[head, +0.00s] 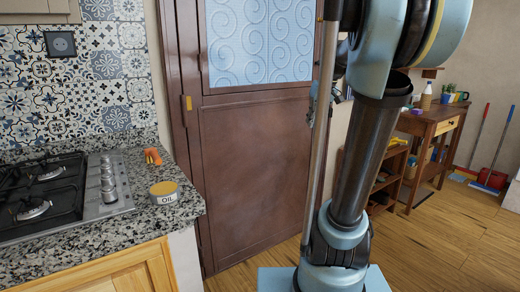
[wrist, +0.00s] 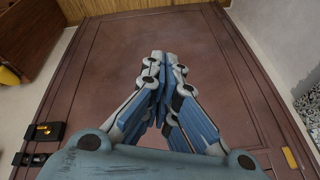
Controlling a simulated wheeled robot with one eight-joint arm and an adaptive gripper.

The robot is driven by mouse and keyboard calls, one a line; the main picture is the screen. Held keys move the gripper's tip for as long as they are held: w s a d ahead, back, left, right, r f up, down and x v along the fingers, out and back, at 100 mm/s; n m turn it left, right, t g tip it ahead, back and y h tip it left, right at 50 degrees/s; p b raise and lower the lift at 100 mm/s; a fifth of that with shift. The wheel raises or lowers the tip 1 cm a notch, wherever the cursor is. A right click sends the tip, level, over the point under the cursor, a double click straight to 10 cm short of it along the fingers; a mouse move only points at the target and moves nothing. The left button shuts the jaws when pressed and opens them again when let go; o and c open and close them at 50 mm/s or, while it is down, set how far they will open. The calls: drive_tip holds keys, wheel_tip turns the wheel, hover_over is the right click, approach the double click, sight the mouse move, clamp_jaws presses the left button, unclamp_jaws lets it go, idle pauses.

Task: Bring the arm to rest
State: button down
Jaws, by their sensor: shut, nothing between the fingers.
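My gripper (wrist: 168,62) shows in the wrist view with its blue and white fingers together at the tips and nothing between them. It is in front of the brown door (wrist: 112,55), which fills most of that view. I cannot tell the distance to the door. In the head view my arm (head: 365,150) stands upright right of the middle, in front of the same brown door (head: 255,165). My gripper is not clearly visible in the head view.
A wooden table (head: 430,124) and a red dustpan (head: 485,187) are at the right. Wooden floor (head: 440,240) is open at the lower right.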

drive_tip(key=s+a+f+m+g+h, duration=0.1)
drive_tip(key=s+f+m+h, duration=0.1)
drive_tip(key=s+f, duration=2.2)
drive_tip(key=shift+s+f+m+h, duration=0.25)
drive_tip(key=shift+s+m+h, duration=0.05)
drive_tip(key=shift+s, duration=0.55)
